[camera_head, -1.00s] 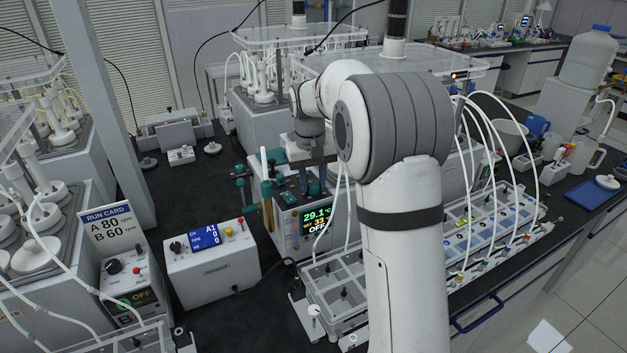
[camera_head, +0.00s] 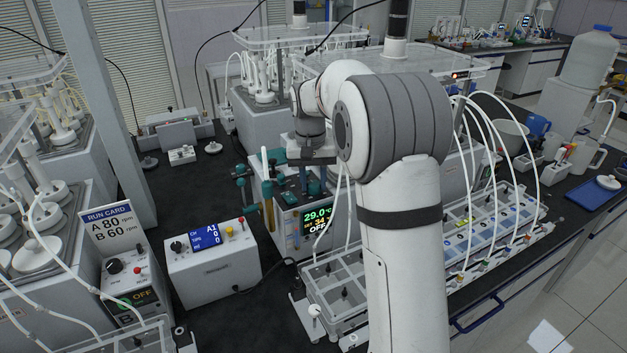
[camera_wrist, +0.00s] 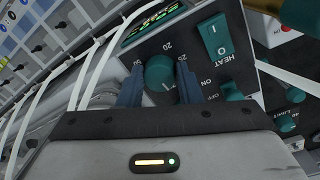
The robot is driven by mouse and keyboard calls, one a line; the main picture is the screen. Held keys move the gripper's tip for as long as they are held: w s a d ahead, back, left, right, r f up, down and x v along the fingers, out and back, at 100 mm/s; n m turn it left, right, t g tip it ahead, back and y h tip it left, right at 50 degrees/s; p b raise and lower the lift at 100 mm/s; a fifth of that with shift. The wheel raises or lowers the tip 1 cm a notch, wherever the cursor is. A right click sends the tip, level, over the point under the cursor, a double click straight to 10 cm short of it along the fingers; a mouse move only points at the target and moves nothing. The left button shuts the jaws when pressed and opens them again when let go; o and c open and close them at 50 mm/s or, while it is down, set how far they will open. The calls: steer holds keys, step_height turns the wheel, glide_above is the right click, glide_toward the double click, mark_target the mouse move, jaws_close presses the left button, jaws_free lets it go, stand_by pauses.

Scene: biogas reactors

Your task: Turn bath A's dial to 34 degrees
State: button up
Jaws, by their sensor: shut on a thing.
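The teal dial (camera_wrist: 160,75) sits on the bath's dark front panel in the wrist view, with numbers printed around it. My gripper (camera_wrist: 160,82) is shut on the dial, one dark finger on each side. The bath's display (camera_head: 318,217) reads 29.0 °C, SET 34 and OFF in the head view. The bath's white body (camera_head: 291,225) stands at mid-bench, partly behind my arm. I cannot read a letter A on it. The dial is not clearly visible in the head view.
A teal HEAT switch (camera_wrist: 214,40) and other teal knobs (camera_wrist: 286,122) sit close to the dial. White tubes (camera_wrist: 85,75) run beside the fingers. A white pump control box (camera_head: 212,262) and a run card (camera_head: 108,230) stand to the left.

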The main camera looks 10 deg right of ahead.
mark_target(312, 184)
steer(key=o, duration=1)
steer(key=shift+c, duration=0.2)
steer(key=r, duration=0.4)
steer(key=r+b, duration=0.1)
steer(key=r, duration=0.2)
steer(key=shift+w+a+r, duration=0.1)
steer(key=shift+a+r, duration=0.1)
steer(key=shift+r, duration=0.2)
steer(key=shift+r, duration=0.1)
steer(key=s+r+n+t, duration=0.1)
steer(key=s+t, duration=0.1)
steer(key=s, duration=1.4)
steer(key=s+f, duration=0.3)
steer(key=s, duration=0.5)
steer(key=s+f+n+t, duration=0.1)
steer(key=s+f, duration=0.3)
steer(key=s, duration=0.3)
steer(key=shift+s+d+f+t+y, duration=0.25)
steer(key=shift+s+d+t+y, duration=0.05)
steer(key=shift+s, duration=0.05)
